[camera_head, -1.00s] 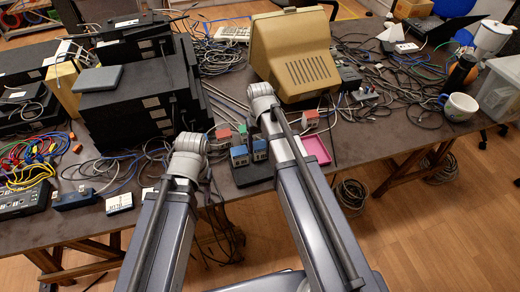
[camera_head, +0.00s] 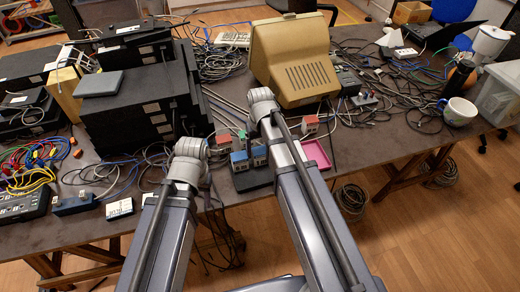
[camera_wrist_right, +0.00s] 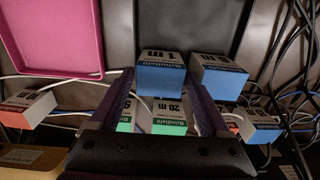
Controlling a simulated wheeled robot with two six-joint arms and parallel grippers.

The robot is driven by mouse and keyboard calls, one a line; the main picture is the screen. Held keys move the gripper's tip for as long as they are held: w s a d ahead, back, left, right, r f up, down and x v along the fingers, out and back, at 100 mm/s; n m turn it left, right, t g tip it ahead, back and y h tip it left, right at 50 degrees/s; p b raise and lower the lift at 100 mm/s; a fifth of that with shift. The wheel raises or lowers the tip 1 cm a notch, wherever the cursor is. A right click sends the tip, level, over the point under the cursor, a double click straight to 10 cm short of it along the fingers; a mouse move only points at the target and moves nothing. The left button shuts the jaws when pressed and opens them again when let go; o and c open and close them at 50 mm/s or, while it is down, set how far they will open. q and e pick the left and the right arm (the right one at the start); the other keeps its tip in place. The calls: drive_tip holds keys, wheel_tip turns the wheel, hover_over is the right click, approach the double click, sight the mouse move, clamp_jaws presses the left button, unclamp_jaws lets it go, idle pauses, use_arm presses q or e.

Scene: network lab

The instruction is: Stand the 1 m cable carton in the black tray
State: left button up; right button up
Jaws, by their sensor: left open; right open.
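The 1 m cable carton (camera_wrist_right: 161,80), white-topped with a blue side, stands in line with the open fingers of my right gripper (camera_wrist_right: 160,88) in the right wrist view; I cannot tell whether they touch it. It stands beside a similar blue carton (camera_wrist_right: 217,82). The black tray (camera_wrist_right: 190,20) lies just past both cartons; whether their bases are inside its rim is unclear. In the head view the black tray (camera_head: 257,181) is partly hidden by my right arm, behind which my right gripper is hidden. My left gripper is hidden too.
A green 20 m carton (camera_wrist_right: 169,121) stands between my right fingers. A pink tray (camera_head: 317,154) lies right of the black tray. Loose cables and a beige monitor (camera_head: 293,60) crowd the table.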

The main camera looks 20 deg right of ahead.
sight(260, 151)
wheel_tip(260, 151, up, 12)
drive_tip(key=p, duration=1.1)
use_arm(q)
wheel_tip(260, 151, up, 12)
drive_tip(key=shift+f, duration=0.2)
use_arm(e)
drive_tip(key=s+a+n+h, duration=0.1)
drive_tip(key=s+a+n, duration=0.2)
drive_tip(key=s+a, duration=0.7)
drive_tip(key=s, duration=0.4)
drive_tip(key=shift+s+a, duration=0.15)
drive_tip(key=shift+a, duration=0.1)
